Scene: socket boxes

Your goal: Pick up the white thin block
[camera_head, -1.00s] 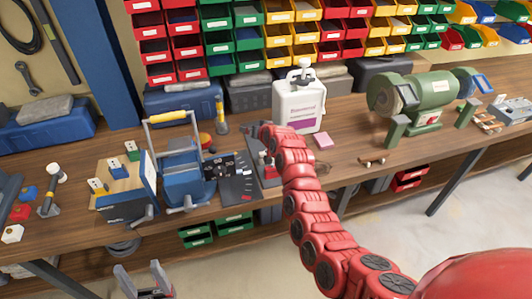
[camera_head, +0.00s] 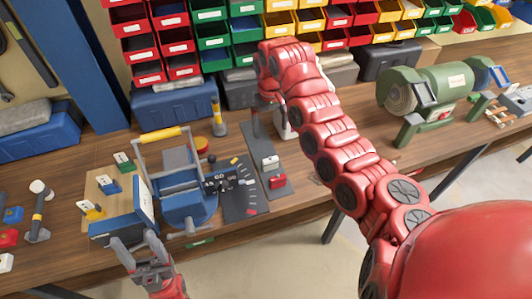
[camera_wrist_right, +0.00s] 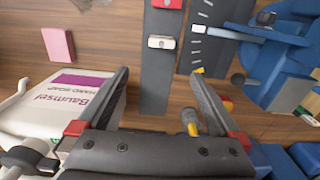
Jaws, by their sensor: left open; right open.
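A small white thin block (camera_wrist_right: 161,42) lies on a dark grey strip (camera_wrist_right: 157,80) in the right wrist view. In the head view the red right arm hides most of that gripper. My left gripper (camera_head: 136,240) is open and empty, low in front of the blue box on the bench.
A white soap bottle (camera_wrist_right: 60,105) and a pink block (camera_wrist_right: 58,44) are beside the strip. A blue device with a yellow handle (camera_head: 185,200) stands on its other side. A green grinder (camera_head: 440,90) is at the right. Coloured bins line the back.

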